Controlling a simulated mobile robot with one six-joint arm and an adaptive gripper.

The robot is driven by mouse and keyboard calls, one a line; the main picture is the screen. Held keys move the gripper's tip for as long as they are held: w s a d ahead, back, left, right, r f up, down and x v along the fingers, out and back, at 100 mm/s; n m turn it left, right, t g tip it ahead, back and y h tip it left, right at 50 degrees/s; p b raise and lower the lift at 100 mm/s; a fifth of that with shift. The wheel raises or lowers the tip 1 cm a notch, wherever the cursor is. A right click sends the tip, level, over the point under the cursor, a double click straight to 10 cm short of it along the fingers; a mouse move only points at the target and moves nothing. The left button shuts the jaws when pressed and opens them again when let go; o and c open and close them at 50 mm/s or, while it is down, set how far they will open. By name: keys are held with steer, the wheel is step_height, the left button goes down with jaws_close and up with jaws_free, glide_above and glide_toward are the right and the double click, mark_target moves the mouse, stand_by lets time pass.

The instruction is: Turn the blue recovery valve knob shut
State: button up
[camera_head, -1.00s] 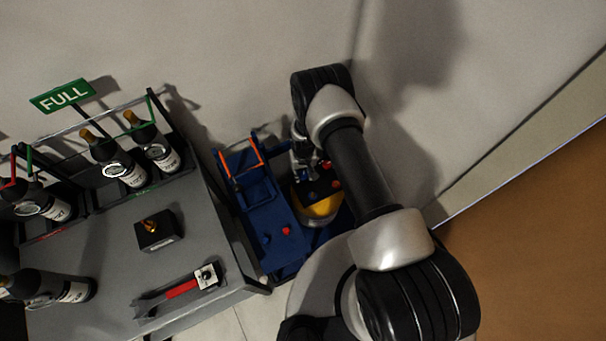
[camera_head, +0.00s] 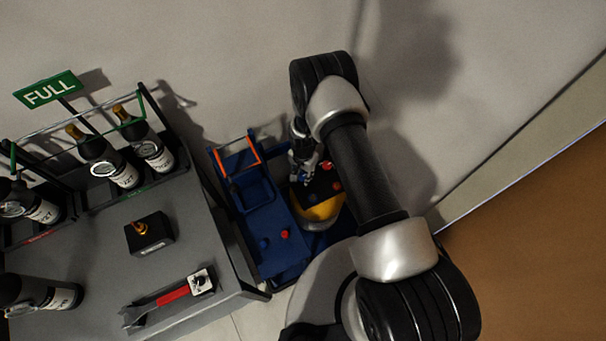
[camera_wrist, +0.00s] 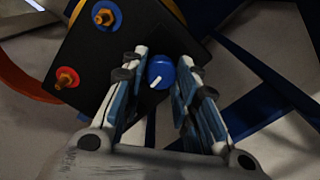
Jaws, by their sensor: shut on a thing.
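The blue valve knob (camera_wrist: 161,71) sits on the side of a black box (camera_wrist: 140,40), which shows in the wrist view. A white pointer line on the knob points to the lower left. My gripper (camera_wrist: 162,66) has its two fingers on either side of the knob and is shut on it. In the head view, my gripper (camera_head: 304,170) is at the black box (camera_head: 324,187) above a yellow rounded vessel (camera_head: 318,213). The knob is hidden by my gripper there.
The black box carries a red-ringed fitting (camera_wrist: 66,77) and a blue-ringed fitting (camera_wrist: 104,17). A blue cart (camera_head: 262,210) with an orange handle stands left of my gripper. A grey bench (camera_head: 90,260) with bottles, a wrench and a green FULL sign (camera_head: 48,90) is further left.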

mark_target(303, 175)
steer(key=shift+m, duration=0.3)
stand_by(0.4)
steer(key=o, duration=1.1)
steer(key=shift+c, duration=0.2)
steer(key=shift+r, duration=0.1)
step_height(303, 175, up, 12)
